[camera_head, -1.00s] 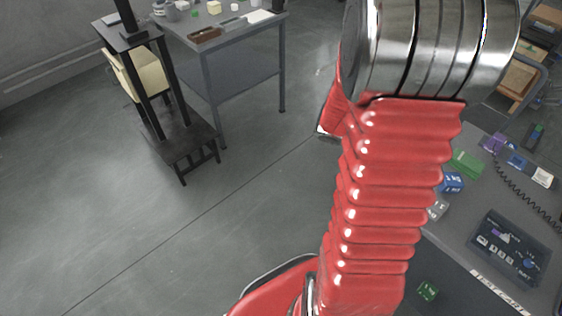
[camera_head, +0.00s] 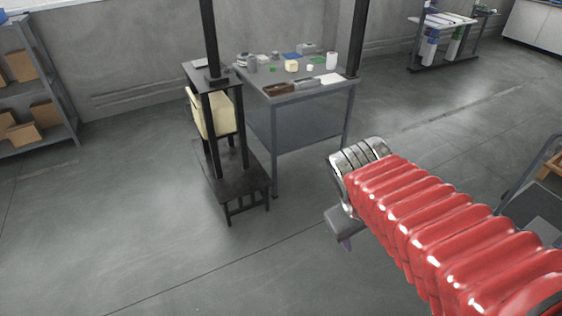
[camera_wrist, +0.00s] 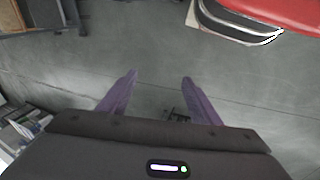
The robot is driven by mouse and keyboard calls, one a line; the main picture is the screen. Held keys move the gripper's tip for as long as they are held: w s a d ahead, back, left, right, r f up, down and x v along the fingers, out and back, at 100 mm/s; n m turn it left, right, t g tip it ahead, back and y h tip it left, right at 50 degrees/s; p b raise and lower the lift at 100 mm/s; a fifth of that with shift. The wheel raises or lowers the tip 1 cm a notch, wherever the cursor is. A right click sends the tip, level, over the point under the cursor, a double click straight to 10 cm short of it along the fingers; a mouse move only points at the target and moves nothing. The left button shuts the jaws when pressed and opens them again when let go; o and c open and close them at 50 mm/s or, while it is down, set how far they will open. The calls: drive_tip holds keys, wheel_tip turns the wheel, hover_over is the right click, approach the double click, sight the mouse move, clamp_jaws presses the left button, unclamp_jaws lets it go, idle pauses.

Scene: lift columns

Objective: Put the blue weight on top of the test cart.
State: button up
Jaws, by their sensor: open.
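I cannot make out the blue weight in either view now. No cart in view is clearly the test cart; a grey-framed piece with a dark surface (camera_head: 545,198) is cut off at the right edge of the head view. The gripper is open and empty.
A black lift column (camera_head: 240,185) with a cream block (camera_head: 210,112) stands left of a grey table (camera_head: 300,98) carrying small items. Shelves with boxes (camera_head: 35,120) stand far left. A far bench (camera_head: 445,62) stands at the back. Floor in front is clear.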

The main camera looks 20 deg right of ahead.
drive_tip(key=a+r+m+t+y, duration=0.1)
drive_tip(key=a+r+t+y, duration=0.2)
drive_tip(key=a, duration=0.8)
wheel_tip(320, 180, up, 2)
drive_tip(key=shift+w+a+r+t+y, duration=0.2)
drive_tip(key=shift+a+t+y, duration=0.1)
drive_tip(key=shift+a+y, duration=0.1)
drive_tip(key=shift+d, duration=0.1)
